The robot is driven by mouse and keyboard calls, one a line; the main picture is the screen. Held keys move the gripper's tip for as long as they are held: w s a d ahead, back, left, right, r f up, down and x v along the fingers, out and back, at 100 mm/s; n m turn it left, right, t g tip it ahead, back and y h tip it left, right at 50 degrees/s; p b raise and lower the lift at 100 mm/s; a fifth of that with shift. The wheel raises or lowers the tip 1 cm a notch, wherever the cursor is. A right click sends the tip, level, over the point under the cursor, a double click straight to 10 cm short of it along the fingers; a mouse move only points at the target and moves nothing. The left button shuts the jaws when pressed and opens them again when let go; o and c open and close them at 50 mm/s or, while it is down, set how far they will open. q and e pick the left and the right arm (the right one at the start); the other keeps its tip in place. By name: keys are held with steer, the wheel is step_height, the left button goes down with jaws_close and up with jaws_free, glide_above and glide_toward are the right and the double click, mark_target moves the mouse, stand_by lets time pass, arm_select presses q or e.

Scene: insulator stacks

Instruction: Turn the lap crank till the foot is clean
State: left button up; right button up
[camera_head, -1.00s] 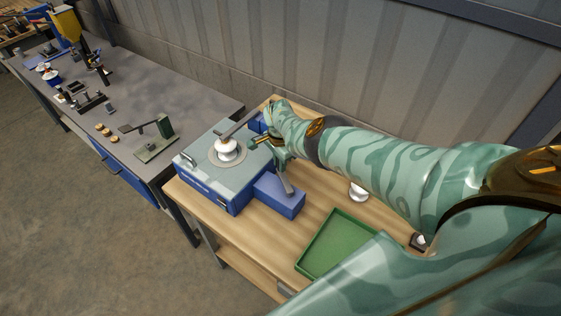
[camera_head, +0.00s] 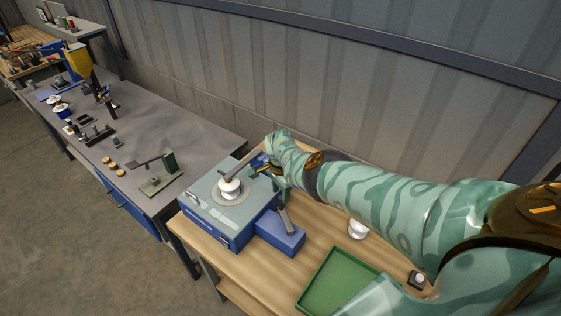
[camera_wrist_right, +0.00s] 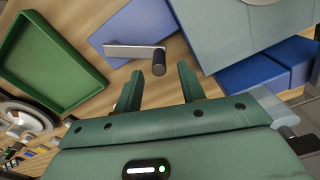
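The lap machine (camera_head: 212,220) is a blue box with a grey-green top on the wooden bench. A white insulator (camera_head: 229,187) stands upright on its round plate, with a grey bar (camera_head: 240,164) reaching over it. The foot's underside is hidden. The crank arm (camera_head: 287,221) lies over the blue side box. In the right wrist view the crank (camera_wrist_right: 130,50) ends in a black knob (camera_wrist_right: 159,63). My right gripper (camera_wrist_right: 160,72) is open, with the knob in line between its fingertips; contact does not show. In the head view my right gripper (camera_head: 277,180) is beside the machine. My left gripper is out of view.
A green tray (camera_head: 309,279) lies at the bench front. Another white insulator (camera_head: 357,230) and a small dark block (camera_head: 417,280) are to the right. A grey table (camera_head: 185,128) with tools stands at the left. A ribbed wall is behind.

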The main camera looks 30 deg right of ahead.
step_height(320, 180, up, 6)
steer(key=p, duration=0.3)
steer(key=shift+r+p, duration=0.25)
steer(key=shift+p, duration=0.15)
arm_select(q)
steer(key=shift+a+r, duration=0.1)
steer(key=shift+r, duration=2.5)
arm_select(e)
steer(key=shift+r, duration=2.2)
